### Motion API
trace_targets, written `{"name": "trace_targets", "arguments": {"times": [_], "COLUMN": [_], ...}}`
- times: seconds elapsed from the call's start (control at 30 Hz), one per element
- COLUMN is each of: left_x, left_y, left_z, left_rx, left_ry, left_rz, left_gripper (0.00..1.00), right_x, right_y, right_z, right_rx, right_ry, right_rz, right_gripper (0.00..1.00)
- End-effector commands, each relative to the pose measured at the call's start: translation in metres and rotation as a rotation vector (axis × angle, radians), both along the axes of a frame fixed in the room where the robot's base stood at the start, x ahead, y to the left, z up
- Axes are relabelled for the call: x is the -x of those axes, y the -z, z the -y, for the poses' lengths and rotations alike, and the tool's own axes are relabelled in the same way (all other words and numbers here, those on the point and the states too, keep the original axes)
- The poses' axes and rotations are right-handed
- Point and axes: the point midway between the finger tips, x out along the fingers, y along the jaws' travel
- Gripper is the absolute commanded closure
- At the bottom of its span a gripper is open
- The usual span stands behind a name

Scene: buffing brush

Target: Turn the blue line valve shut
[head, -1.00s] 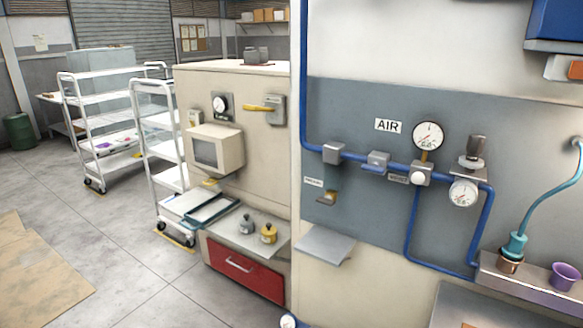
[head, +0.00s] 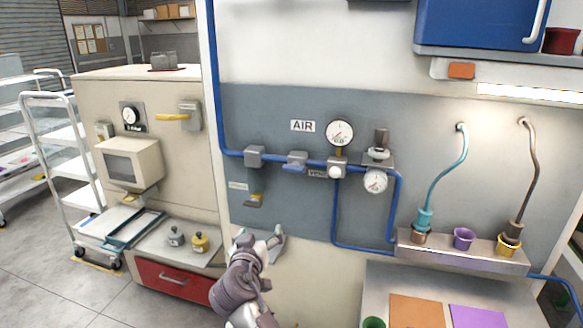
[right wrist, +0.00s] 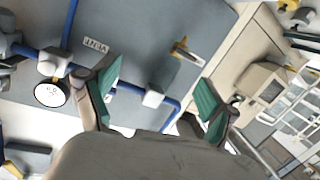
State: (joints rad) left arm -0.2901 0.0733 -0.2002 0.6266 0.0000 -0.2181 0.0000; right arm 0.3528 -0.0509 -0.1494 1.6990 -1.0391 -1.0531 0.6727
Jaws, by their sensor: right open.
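The blue pipe (head: 222,110) runs down and across the grey wall panel. A valve with a blue lever (head: 293,168) sits on its horizontal run, left of the round gauge; the lever lies roughly along the pipe. My right gripper (head: 264,240) is open and empty, below and left of the valve, apart from it. In the right wrist view my open fingers (right wrist: 156,82) have green pads, with a grey pipe fitting (right wrist: 155,97) seen between them. The valve there seems hidden behind the left finger. My left gripper is not in view.
A large gauge (head: 340,132) and a smaller gauge (head: 375,181) are right of the valve. A brass-tipped outlet (head: 254,199) projects below the pipe. A ledge (head: 460,253) with cups is at right. A cabinet (head: 90,100) and cart (head: 60,135) stand left.

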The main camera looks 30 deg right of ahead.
Motion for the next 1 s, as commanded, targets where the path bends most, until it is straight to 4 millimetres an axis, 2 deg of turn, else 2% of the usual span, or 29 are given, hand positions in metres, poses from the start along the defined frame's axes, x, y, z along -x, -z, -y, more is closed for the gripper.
{"name": "trace_targets", "arguments": {"times": [0.03,0.1,0.23,0.33,0.47,0.8,1.0], "left_x": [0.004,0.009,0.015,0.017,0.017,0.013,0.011], "left_y": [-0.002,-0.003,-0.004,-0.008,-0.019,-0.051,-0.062], "left_z": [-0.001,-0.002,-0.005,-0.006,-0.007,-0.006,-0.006], "left_rx": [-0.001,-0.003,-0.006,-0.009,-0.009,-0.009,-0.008], "left_ry": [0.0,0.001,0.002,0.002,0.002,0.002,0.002], "left_rz": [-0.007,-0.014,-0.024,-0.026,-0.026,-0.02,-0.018], "left_gripper": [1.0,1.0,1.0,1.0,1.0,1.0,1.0], "right_x": [0.006,0.017,0.03,0.029,0.017,-0.031,-0.05], "right_y": [-0.04,-0.076,-0.11,-0.118,-0.119,-0.12,-0.117], "right_z": [0.007,0.016,0.026,0.033,0.047,0.102,0.123], "right_rx": [-0.01,-0.023,-0.039,-0.04,-0.036,-0.035,-0.038], "right_ry": [0.05,0.106,0.167,0.181,0.181,0.179,0.177], "right_rz": [0.081,0.164,0.249,0.265,0.262,0.259,0.26], "right_gripper": [0.15,0.15,0.15,0.15,0.15,0.15,0.15]}}
